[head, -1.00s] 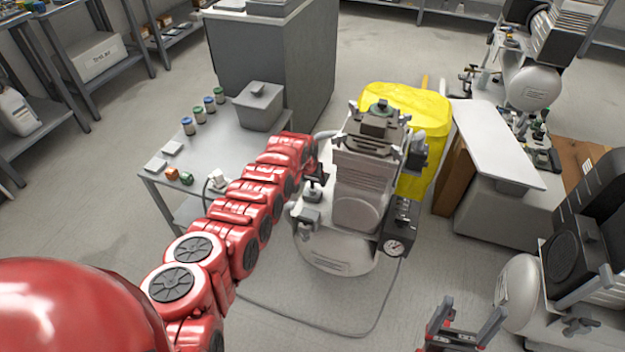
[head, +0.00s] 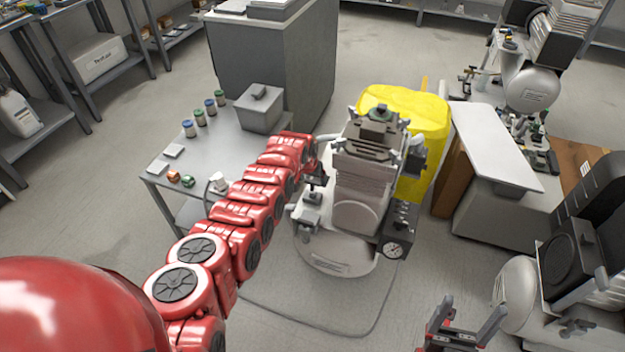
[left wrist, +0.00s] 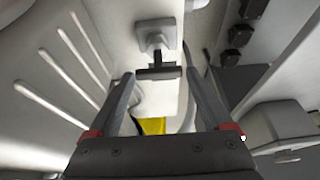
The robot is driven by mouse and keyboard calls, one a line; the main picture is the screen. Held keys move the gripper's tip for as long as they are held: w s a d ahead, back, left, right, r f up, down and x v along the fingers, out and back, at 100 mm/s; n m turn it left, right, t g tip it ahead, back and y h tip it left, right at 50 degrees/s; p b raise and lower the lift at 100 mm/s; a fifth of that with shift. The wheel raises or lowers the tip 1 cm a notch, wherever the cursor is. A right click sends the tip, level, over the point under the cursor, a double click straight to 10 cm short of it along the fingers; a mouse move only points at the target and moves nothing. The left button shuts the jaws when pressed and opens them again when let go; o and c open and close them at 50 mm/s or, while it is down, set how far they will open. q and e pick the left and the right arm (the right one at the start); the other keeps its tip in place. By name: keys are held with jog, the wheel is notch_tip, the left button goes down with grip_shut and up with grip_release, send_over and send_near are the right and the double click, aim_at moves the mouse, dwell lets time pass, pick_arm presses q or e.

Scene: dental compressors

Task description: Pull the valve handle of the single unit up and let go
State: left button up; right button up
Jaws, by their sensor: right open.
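The single unit (head: 362,190) is a compressor with a light tank and a black gauge, standing on the floor in the middle of the head view. My left arm reaches its left side; the left gripper (head: 318,176) is small and partly hidden there. In the left wrist view, a dark crossbar on a pale stem, seemingly the valve handle (left wrist: 158,73), shows between the tips of my left gripper (left wrist: 159,80). My right gripper (head: 465,325) is open and empty at the bottom of the head view.
A grey table (head: 222,140) with jars and a lidded box stands left of the unit. A yellow covered object (head: 425,125) is behind it. Another compressor (head: 520,290) stands at the right. A hose loops on the floor in front.

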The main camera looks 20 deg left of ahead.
pick_arm(q)
jog(key=shift+o, duration=0.9)
jog(key=shift+s+r+p, duration=0.1)
jog(key=shift+r+p, duration=0.35)
jog(key=shift+r, duration=0.05)
jog(key=shift+s+r+p, duration=0.2)
jog(key=shift+r+p, duration=0.05)
jog(key=shift+p, duration=0.1)
jog(key=p+v, duration=0.2)
jog(key=v, duration=1.4)
jog(key=shift+f, duration=0.1)
